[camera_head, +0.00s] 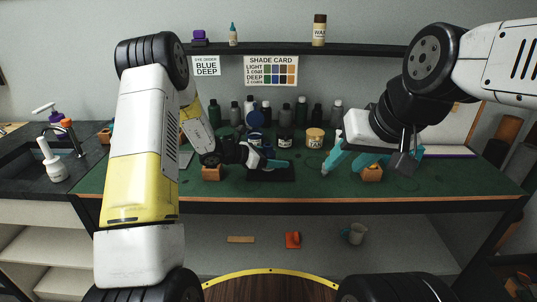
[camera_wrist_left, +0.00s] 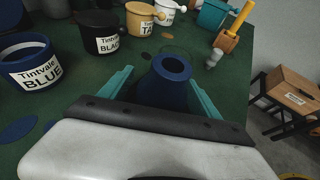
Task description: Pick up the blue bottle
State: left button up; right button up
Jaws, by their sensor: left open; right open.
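The blue bottle (camera_wrist_left: 168,85) stands between the two teal fingers of my left gripper in the left wrist view. It has a round, open-looking top, and its lower part is hidden behind the gripper body. My left gripper (camera_wrist_left: 160,90) is open around it, with a visible gap at the right finger. In the head view my left gripper (camera_head: 268,157) is low over the green bench, and I cannot clearly make out the bottle there. My right gripper (camera_head: 371,160) is open, low over the bench on the right, with a wooden block (camera_head: 372,174) below it.
A blue-labelled jar (camera_wrist_left: 33,65), a black jar (camera_wrist_left: 101,34) and a tan jar (camera_wrist_left: 141,20) stand beyond the left gripper. A black pad (camera_head: 270,176) lies at the bench front. Another wooden block (camera_head: 211,173) sits left of it. Several dark bottles line the back wall.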

pick_arm(q)
jog(key=c, duration=1.5)
grip_shut()
jog(key=shift+r, duration=0.15)
